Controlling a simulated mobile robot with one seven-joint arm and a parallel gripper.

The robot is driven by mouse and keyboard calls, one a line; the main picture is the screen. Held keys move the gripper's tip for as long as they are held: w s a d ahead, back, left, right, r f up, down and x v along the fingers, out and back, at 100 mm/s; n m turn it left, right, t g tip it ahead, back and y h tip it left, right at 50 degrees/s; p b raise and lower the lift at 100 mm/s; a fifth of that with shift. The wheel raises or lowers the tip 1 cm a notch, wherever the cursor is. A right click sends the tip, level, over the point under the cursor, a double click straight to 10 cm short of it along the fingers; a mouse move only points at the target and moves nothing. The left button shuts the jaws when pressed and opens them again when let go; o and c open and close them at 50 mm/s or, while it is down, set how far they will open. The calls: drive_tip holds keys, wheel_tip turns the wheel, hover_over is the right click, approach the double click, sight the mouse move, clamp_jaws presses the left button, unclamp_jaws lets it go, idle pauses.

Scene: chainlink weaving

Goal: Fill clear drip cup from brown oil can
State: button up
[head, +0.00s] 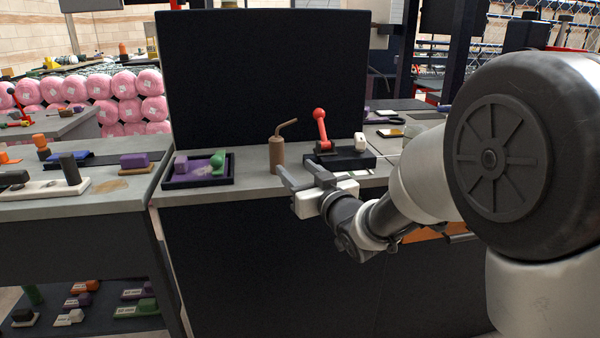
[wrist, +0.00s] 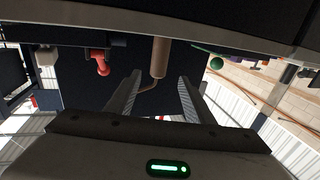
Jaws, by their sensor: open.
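The brown oil can (head: 277,156) stands upright on the grey bench near its front edge, with a thin bent spout pointing up and right. My gripper (head: 298,174) is open and empty, just in front and to the right of the can. In the upside-down wrist view, the can (wrist: 160,57) shows beyond and between the two spread fingers (wrist: 160,77); I see no contact.
A black base (head: 345,162) with a red-knobbed lever (head: 320,122) and a small white piece stands right of the can. A dark tray (head: 228,179) with purple and green items lies left. A tall black panel (head: 260,70) rises behind. Bench between tray and can is clear.

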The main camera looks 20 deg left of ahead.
drive_tip(key=shift+s, duration=0.1)
drive_tip(key=w+d+r+m+h, duration=0.1)
drive_tip(key=d+m+h, duration=0.15)
drive_tip(key=d, duration=0.45)
drive_tip(key=d+r+m+h, duration=0.1)
drive_tip(key=d+r+h, duration=0.15)
drive_tip(key=d, duration=0.45)
drive_tip(key=s+d+f+m+g+h, duration=0.1)
drive_tip(key=s+d+m+h, duration=0.35)
drive_tip(key=d, duration=0.85)
drive_tip(key=s+d+f+g+h, duration=0.15)
drive_tip(key=s+d, duration=0.25)
drive_tip(key=s, duration=0.5)
drive_tip(key=s+d+f+m+g+h, duration=0.1)
drive_tip(key=s+d+f+g, duration=0.15)
drive_tip(key=s, duration=0.55)
drive_tip(key=s+d+f+g+h, duration=0.15)
drive_tip(key=s+d, duration=0.25)
drive_tip(key=s, duration=0.5)
wheel_tip(320, 180, up, 27)
drive_tip(key=p, duration=2.8)
drive_tip(key=shift+w+d+r, duration=0.15)
drive_tip(key=shift+w+d, duration=0.05)
drive_tip(key=shift+o, duration=0.6)
drive_tip(key=shift+g+y, duration=0.25)
